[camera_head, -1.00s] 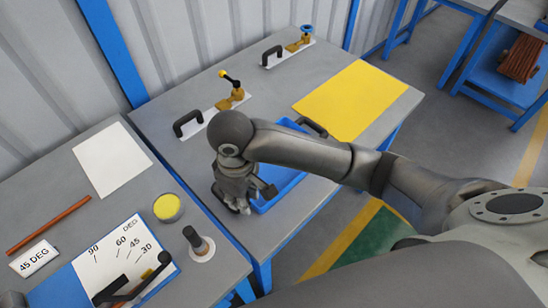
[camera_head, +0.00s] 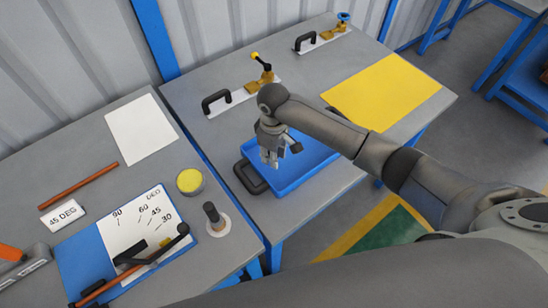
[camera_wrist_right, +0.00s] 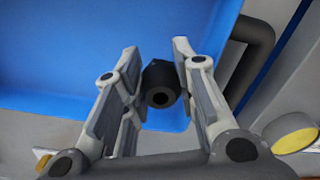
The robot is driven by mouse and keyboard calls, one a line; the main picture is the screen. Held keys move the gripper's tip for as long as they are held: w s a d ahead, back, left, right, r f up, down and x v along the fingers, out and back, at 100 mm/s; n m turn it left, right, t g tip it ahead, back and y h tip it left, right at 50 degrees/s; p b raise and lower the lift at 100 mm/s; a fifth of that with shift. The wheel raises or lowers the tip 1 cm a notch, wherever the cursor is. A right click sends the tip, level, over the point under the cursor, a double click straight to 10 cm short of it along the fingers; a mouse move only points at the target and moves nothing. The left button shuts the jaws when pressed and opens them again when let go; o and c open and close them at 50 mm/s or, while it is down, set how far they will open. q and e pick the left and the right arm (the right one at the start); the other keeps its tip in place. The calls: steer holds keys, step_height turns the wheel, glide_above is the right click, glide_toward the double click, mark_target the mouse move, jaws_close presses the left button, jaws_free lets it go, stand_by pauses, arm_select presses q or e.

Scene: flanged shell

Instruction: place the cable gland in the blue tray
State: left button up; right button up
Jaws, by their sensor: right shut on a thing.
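The blue tray (camera_head: 318,164) sits on the right-hand table, with dark handles at its ends. My right gripper (camera_head: 269,161) is over the left part of the tray. In the right wrist view my gripper (camera_wrist_right: 158,75) is shut on a dark, round, hollow piece, the cable gland (camera_wrist_right: 160,84), held between the fingertips. Blue tray surface (camera_wrist_right: 60,60) fills the background behind it. The gap between the gland and the tray floor cannot be judged. In the head view the gland is hidden by the fingers. My left gripper is not in view.
A toggle clamp (camera_head: 262,70) and black handle (camera_head: 217,101) stand behind the tray. A yellow sheet (camera_head: 380,90) lies to its right. The left table holds a yellow-topped round tin (camera_head: 190,181), a dark upright peg (camera_head: 213,214) and an angle board (camera_head: 140,225).

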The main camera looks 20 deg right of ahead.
steer(key=shift+w+d+f, duration=0.1)
steer(key=shift+w+f, duration=0.05)
steer(key=shift+f, duration=0.1)
steer(key=shift+w+f, duration=0.1)
steer(key=shift+f, duration=1.5)
steer(key=o, duration=0.9)
steer(key=shift+f, duration=0.15)
steer(key=shift+o, duration=0.2)
step_height(320, 180, up, 12)
steer(key=shift+r+b, duration=0.2)
steer(key=shift+b, duration=0.35)
